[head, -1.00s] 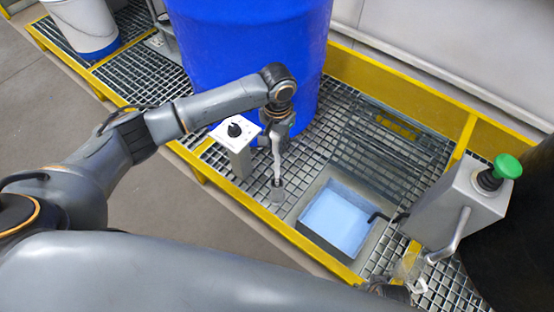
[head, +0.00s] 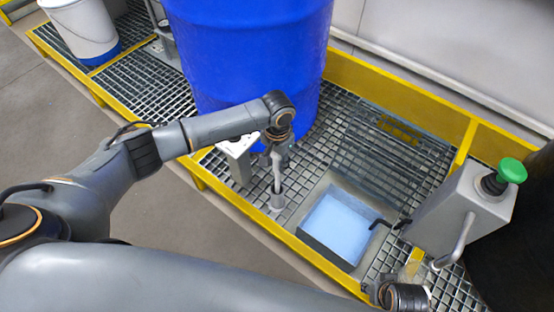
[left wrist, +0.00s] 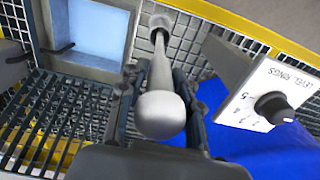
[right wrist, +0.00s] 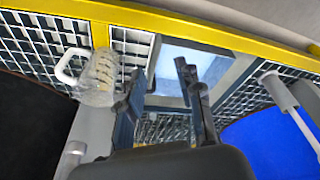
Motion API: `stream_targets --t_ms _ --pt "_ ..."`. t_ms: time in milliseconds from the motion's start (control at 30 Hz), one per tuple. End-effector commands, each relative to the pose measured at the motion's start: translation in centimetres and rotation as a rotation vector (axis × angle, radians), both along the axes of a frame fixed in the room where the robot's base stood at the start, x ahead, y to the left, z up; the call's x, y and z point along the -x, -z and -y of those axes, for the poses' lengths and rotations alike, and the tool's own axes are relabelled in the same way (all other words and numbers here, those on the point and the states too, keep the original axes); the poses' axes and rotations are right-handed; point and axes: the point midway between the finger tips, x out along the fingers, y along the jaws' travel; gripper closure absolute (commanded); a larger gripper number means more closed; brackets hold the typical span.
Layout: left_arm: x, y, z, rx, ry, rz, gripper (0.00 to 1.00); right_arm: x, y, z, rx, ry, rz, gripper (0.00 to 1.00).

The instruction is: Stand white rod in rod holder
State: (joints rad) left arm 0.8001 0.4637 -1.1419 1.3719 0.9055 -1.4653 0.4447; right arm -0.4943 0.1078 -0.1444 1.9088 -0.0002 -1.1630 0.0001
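The white rod (left wrist: 160,112), with a rounded knob on its near end, lies between the fingers of my left gripper (left wrist: 156,72) in the left wrist view. Narrow gaps show beside the shaft, so the fingers look open around it. In the head view the rod (head: 276,178) is roughly upright below my left gripper (head: 277,155). Its lower end meets the grey, cup-like rod holder (head: 277,202) and appears to be inside its mouth; the depth is hidden. The holder also shows in the left wrist view (left wrist: 162,22). My right gripper (right wrist: 162,80) is open and empty.
A white dial box (left wrist: 268,95) stands close beside the rod, before the blue drum (head: 250,60). A light-blue basin (head: 342,222) is sunk right of the holder. A clear jug (right wrist: 98,78) and a box with a green button (head: 512,170) stand further right.

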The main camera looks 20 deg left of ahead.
Motion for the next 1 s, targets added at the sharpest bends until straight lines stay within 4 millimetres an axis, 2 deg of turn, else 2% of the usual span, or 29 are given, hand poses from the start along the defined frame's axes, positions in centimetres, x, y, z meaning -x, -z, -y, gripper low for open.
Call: stream_targets --t_ms 33,100,467,533,1000 --pt "0.0 0.0 0.0 0.0 0.0 0.0 0.55 0.0 0.0 0.0 0.0 0.0 0.001 0.64" --pt "0.0 0.0 0.0 0.0 0.0 -0.001 0.45 0.0 0.0 0.0 0.0 0.0 0.001 0.64" --pt "0.0 -0.5 -0.1 -0.002 0.0 0.001 0.45 -0.1 -0.2 -0.1 -0.001 0.0 0.002 0.64" --pt "0.0 -1.3 -0.1 -0.001 -0.001 0.0 0.45 -0.1 0.1 0.0 -0.001 0.0 0.003 0.64" --pt "-0.1 -10.2 0.0 -0.001 0.0 0.001 0.45 2.9 7.4 0.3 0.004 -0.008 -0.045 0.64"
